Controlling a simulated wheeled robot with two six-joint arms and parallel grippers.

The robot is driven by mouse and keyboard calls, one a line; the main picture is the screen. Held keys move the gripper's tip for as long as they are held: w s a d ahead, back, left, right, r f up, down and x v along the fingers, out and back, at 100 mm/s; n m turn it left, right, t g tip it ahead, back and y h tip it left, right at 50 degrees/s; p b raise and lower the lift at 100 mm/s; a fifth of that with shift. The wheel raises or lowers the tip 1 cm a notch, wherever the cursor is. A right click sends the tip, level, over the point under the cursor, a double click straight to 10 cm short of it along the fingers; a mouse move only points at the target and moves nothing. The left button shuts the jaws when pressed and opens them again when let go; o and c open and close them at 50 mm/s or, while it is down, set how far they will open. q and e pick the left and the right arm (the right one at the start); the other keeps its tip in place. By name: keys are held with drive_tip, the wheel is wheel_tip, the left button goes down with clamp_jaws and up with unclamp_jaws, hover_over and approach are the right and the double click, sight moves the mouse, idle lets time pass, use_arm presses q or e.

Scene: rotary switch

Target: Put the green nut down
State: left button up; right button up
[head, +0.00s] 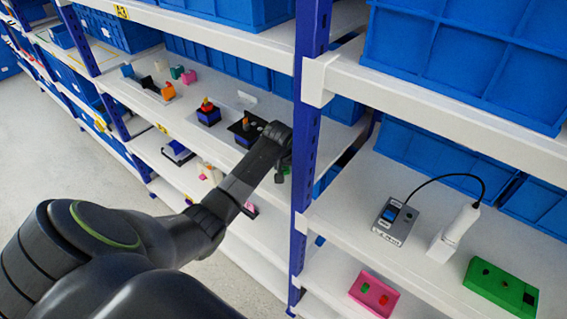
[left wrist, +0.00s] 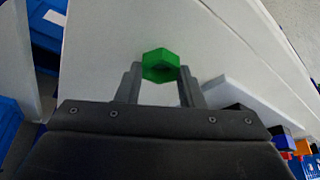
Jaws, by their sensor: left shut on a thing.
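The green nut (left wrist: 161,65) is a green hexagonal ring. In the left wrist view it sits between the fingertips of my left gripper (left wrist: 160,76), which is shut on it. In the head view my left gripper (head: 282,172) is at the shelf just left of the blue upright, and only a small green bit of the nut (head: 286,170) shows beside it. I cannot tell how high the nut is above the shelf. My right gripper is not in view.
A blue upright (head: 307,140) stands close right of my left gripper. A black fixture (head: 246,130) and a blue block with coloured pieces (head: 208,116) are on the shelf to the left. A grey switch box (head: 397,221) and a green block (head: 500,288) are on the right shelf.

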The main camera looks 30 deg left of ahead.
use_arm(q)
drive_tip(key=shift+a+f, duration=0.1)
drive_tip(key=shift+a, duration=0.1)
drive_tip(key=shift+f, duration=0.1)
drive_tip(key=o, duration=0.9)
drive_tip(key=shift+d, duration=0.1)
drive_tip(key=shift+o, duration=0.2)
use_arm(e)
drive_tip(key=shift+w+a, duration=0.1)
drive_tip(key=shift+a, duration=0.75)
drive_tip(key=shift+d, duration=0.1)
use_arm(q)
drive_tip(key=shift+r, duration=0.45)
drive_tip(key=b+v, duration=0.2)
drive_tip(key=v, duration=0.5)
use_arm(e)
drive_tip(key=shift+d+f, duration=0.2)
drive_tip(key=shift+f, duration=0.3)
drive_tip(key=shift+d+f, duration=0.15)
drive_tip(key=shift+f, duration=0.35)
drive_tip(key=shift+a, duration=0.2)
